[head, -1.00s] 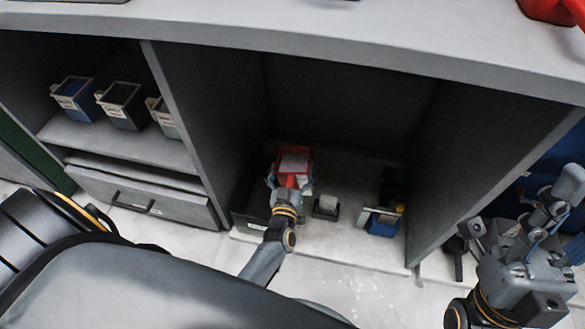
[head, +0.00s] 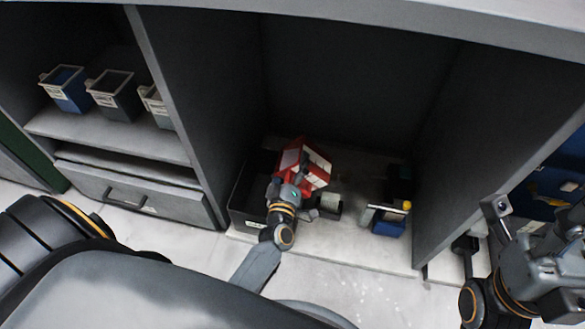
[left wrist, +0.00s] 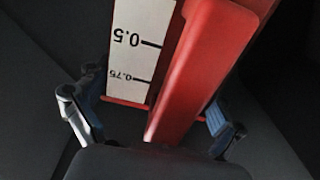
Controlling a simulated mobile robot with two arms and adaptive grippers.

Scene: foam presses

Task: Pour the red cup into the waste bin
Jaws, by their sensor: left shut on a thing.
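The red cup (head: 316,170) is in my left gripper (head: 290,187), in the open bay under the counter in the head view. The cup is tilted well over, its pale scale side turned up and to the right. In the left wrist view the cup (left wrist: 205,65) fills the middle, with 0.5 and 0.75 marks, between the two fingers. A black bin (head: 240,205) with a white label, likely the waste bin, stands on the bay floor just left of the cup. Its inside is dark and partly hidden. My right gripper (head: 532,205) is at the right edge, partly cut off, fingers apart.
A small dark container (head: 328,206) stands right of my left gripper. A blue box (head: 388,224) with a yellow part is further right. Bay walls (head: 180,120) rise on both sides, under the counter edge (head: 330,22). Several small bins (head: 112,97) sit on the left shelf.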

